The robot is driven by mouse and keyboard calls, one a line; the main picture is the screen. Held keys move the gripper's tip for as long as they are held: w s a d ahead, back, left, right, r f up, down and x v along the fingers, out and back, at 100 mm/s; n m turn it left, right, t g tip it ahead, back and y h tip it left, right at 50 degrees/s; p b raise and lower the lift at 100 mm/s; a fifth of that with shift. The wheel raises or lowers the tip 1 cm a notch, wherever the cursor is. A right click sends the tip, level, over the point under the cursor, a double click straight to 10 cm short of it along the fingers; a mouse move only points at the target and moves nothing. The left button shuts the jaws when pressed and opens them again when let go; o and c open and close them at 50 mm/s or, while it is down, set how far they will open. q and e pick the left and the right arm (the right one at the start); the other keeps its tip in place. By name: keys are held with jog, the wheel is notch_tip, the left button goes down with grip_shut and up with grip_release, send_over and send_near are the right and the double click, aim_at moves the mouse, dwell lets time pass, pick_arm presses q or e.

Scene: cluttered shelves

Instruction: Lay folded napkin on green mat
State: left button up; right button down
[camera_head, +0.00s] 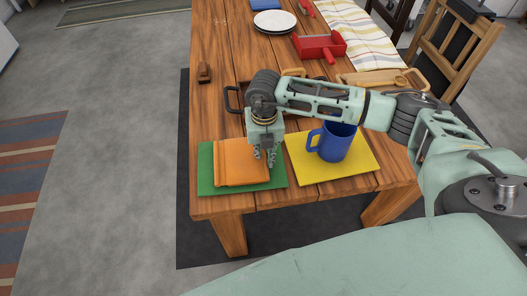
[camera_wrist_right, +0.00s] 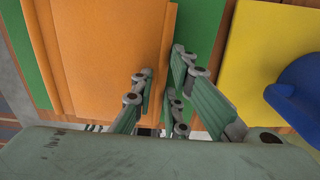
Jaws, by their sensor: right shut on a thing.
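The orange folded napkin (camera_head: 240,165) is over the green mat (camera_head: 205,160) at the near left corner of the table. Green shows along its left, back and right sides. My right gripper (camera_head: 265,158) points down at the napkin's right edge and is shut on it. In the right wrist view, the fingers (camera_wrist_right: 162,72) pinch the right edge of the napkin (camera_wrist_right: 105,60), with the green mat (camera_wrist_right: 205,25) below. Whether the napkin rests fully flat on the mat cannot be told. My left gripper is not in view.
A yellow mat (camera_head: 363,175) with a blue mug (camera_head: 335,142) lies just right of the green mat. Behind are a wooden tray (camera_head: 355,80), a red dustpan-like thing (camera_head: 320,46), white plates (camera_head: 273,21), a striped cloth (camera_head: 365,45) and a small brown block (camera_head: 204,73).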

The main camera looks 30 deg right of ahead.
jog(key=shift+f, duration=0.3)
jog(key=shift+f, duration=0.1)
